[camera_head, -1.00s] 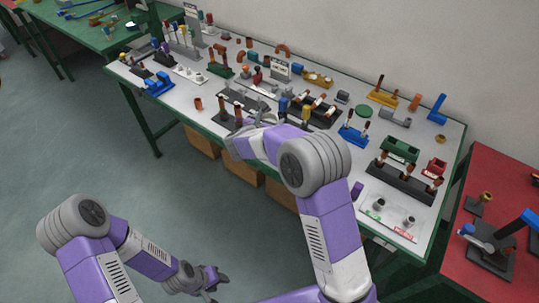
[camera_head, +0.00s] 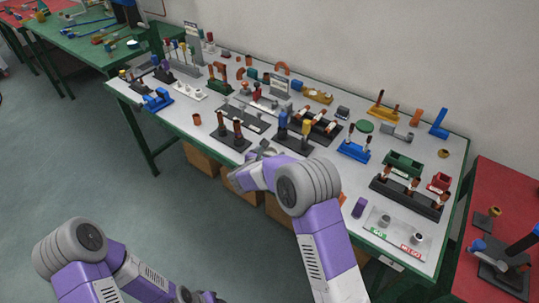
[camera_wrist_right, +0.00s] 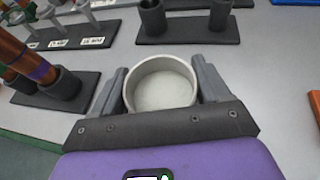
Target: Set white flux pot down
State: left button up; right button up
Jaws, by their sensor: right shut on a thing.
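The white flux pot (camera_wrist_right: 160,92) is a round, open-topped white cup with pale grey contents. In the right wrist view it sits upright between the two grey fingers of my right gripper (camera_wrist_right: 160,80), which is shut on it. In the head view my right gripper (camera_head: 262,153) is over the front part of the white table, and the pot cannot be made out there. I cannot tell whether its base touches the table. My left gripper (camera_head: 203,297) is at the bottom edge of the head view, away from the table and partly cut off; its jaws are unclear.
The white table (camera_head: 185,125) is crowded. A black two-cup block (camera_wrist_right: 188,24) is ahead in the wrist view. Bare table lies right of the pot.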

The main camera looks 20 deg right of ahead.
jog(key=shift+f, duration=0.2)
jog(key=o, duration=1.1)
jog(key=shift+r, duration=0.1)
jog(key=shift+r, duration=0.2)
jog(key=p+v, duration=0.2)
jog(key=v, duration=1)
jog(key=shift+f, duration=0.15)
